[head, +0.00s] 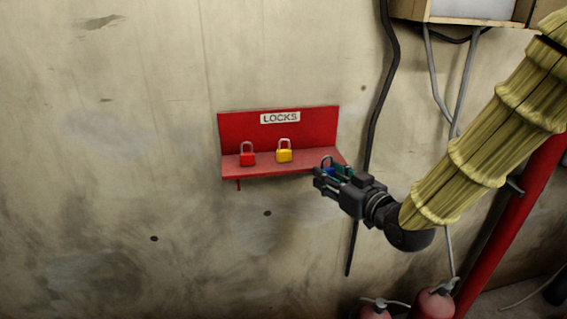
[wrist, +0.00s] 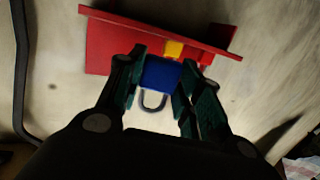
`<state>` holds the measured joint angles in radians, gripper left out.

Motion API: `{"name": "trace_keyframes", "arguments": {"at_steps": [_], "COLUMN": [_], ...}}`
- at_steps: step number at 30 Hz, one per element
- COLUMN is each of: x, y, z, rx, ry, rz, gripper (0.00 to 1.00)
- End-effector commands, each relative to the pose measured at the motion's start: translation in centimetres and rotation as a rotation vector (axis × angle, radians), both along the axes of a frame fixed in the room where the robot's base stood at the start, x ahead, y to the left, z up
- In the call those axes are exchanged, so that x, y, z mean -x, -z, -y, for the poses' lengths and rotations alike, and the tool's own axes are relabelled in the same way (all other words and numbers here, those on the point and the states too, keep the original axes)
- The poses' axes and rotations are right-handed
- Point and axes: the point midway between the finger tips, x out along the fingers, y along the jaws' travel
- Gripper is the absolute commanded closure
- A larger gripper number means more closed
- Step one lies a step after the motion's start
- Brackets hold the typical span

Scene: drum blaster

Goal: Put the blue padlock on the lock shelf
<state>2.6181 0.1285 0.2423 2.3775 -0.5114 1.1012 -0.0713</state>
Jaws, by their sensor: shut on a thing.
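The blue padlock (wrist: 160,74) is held between the green-padded fingers of my gripper (wrist: 162,82), with its grey shackle toward the camera in the wrist view. In the head view the blue padlock (head: 329,172) is mostly hidden by my gripper (head: 327,176), which is at the right end of the red lock shelf (head: 235,172). The shelf has a back plate with a "LOCKS" label (head: 280,117). I cannot tell whether the padlock touches the shelf.
A red padlock (head: 247,156) and a yellow padlock (head: 284,152) stand on the left and middle of the shelf. The shelf's right part looks clear. A black cable (head: 375,115) runs down the wall right of the shelf. Red extinguishers (head: 436,302) stand at the lower right.

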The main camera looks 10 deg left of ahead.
Motion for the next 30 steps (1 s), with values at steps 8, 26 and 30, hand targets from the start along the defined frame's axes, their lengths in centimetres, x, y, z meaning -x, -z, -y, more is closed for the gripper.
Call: {"name": "trace_keyframes", "arguments": {"at_steps": [8, 26, 30], "x": [1.6, -4.3, -6.9], "y": [-4.0, -4.6, -4.4], "z": [1.2, 0.2, -0.4], "rx": [0.001, 0.001, 0.001], "ry": [-0.051, -0.059, -0.058], "rz": [0.004, 0.0, -0.001], "gripper": [0.84, 0.84, 0.84]}}
